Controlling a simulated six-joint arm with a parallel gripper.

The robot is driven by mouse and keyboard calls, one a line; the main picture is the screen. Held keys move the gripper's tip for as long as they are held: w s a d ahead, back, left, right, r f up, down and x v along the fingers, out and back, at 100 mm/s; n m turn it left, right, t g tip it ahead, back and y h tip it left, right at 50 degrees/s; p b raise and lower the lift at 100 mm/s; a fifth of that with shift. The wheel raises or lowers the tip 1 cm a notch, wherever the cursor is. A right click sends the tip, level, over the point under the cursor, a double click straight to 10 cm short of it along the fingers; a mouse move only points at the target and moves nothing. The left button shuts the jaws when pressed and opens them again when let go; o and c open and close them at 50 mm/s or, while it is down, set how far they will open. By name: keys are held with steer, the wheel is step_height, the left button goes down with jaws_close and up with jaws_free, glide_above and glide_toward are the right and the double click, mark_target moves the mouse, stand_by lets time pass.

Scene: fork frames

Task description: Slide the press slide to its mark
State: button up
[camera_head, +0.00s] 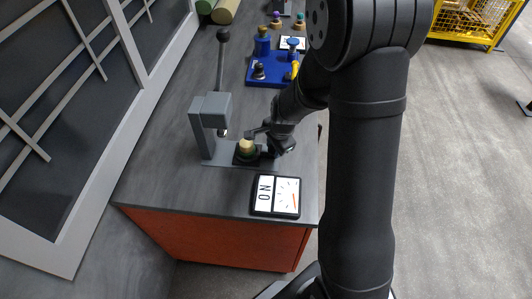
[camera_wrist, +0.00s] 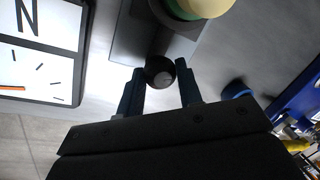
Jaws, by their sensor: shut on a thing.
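The grey press (camera_head: 207,118) stands on the table with a long lever that ends in a black ball (camera_head: 222,35). Its dark slide (camera_head: 241,158) lies on the grey base plate (camera_head: 215,164), to the right of the press head. The slide carries a round green and cream piece (camera_head: 246,146), which also shows at the top of the wrist view (camera_wrist: 207,7). My gripper (camera_wrist: 161,78) is shut on the slide's black knob (camera_wrist: 160,71), with one finger on each side. In the head view my gripper (camera_head: 268,139) partly hides the slide's right end. I cannot make out the mark.
A panel reading ON with a dial (camera_head: 277,196) lies in front of the press, near the table edge. A blue fixture (camera_head: 262,73) with several small parts stands behind. A yellow crate (camera_head: 470,20) stands on the floor far right.

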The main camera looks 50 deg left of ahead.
mark_target(252, 144)
steer(key=shift+s+a, duration=2.55)
steer(key=shift+a, duration=0.1)
steer(key=o, duration=1.1)
steer(key=shift+c, duration=0.2)
steer(key=shift+r, duration=0.1)
steer(key=v, duration=1.7)
steer(key=shift+s+d, duration=0.1)
steer(key=shift+d, duration=0.05)
steer(key=x, duration=1.7)
